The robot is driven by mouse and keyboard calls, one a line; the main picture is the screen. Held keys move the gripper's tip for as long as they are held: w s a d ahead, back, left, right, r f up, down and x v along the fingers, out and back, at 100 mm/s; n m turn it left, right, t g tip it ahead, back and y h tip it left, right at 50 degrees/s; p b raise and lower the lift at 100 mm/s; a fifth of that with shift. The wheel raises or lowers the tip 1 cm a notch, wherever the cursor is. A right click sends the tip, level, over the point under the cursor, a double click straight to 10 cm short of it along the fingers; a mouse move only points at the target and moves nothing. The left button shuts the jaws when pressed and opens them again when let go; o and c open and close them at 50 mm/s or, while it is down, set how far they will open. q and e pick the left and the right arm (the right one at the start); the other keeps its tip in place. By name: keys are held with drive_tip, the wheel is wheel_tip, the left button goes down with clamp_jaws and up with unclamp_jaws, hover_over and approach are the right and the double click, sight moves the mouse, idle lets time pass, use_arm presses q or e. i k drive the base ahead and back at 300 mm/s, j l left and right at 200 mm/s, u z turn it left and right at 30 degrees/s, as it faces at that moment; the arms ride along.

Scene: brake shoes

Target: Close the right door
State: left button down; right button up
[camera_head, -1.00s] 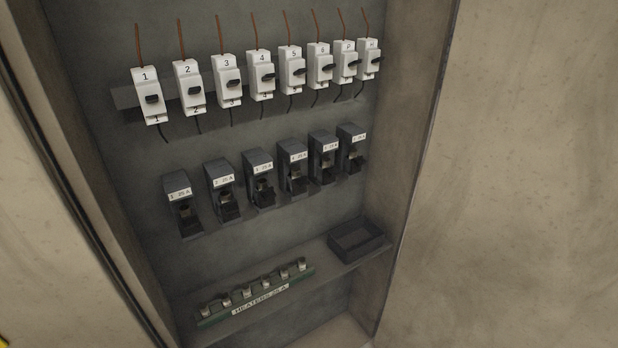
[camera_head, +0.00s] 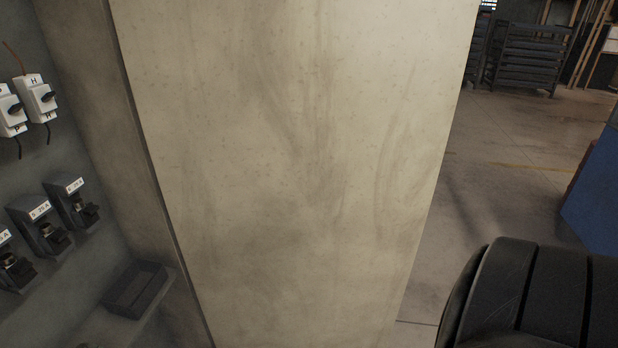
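The right door (camera_head: 290,170) is a tall, stained beige panel in the middle of the head view. It stands open, hinged along its left edge at the cabinet (camera_head: 85,150), with its free edge on the right, towards the room. Its top and bottom run out of the frame. The inside of the cabinet shows at the left. Neither of my grippers is in view, so whether they are open or shut does not show.
A black ribbed rounded shape (camera_head: 540,295) fills the lower right corner; I cannot tell what it is. A blue object (camera_head: 597,190) stands at the right edge. Open floor (camera_head: 490,180) lies beyond the door, with a dark rack (camera_head: 528,58) far back.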

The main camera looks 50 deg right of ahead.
sight(296, 148)
drive_tip(key=k+l+u, duration=0.15)
drive_tip(key=l, duration=0.3)
drive_tip(key=k+l+u, duration=0.15)
drive_tip(key=l, duration=0.35)
drive_tip(key=k+l+u, duration=0.1)
drive_tip(key=l, duration=0.3)
drive_tip(key=k+l+u, duration=0.15)
drive_tip(key=k+l, duration=0.15)
drive_tip(key=l, duration=0.15)
drive_tip(key=k+l+u, duration=0.15)
drive_tip(key=l, duration=0.25)
drive_tip(key=k+l+u, duration=0.2)
drive_tip(key=l, duration=0.25)
drive_tip(key=l+u, duration=0.2)
drive_tip(key=l, duration=0.25)
drive_tip(key=k+l+u, duration=0.2)
drive_tip(key=l, duration=0.2)
drive_tip(key=k+l+u, duration=0.2)
drive_tip(key=l, duration=0.2)
drive_tip(key=k+l+u, duration=0.2)
drive_tip(key=l, duration=0.2)
drive_tip(key=i+l+u, duration=0.2)
drive_tip(key=l, duration=0.55)
drive_tip(key=l+u, duration=0.15)
drive_tip(key=l, duration=0.6)
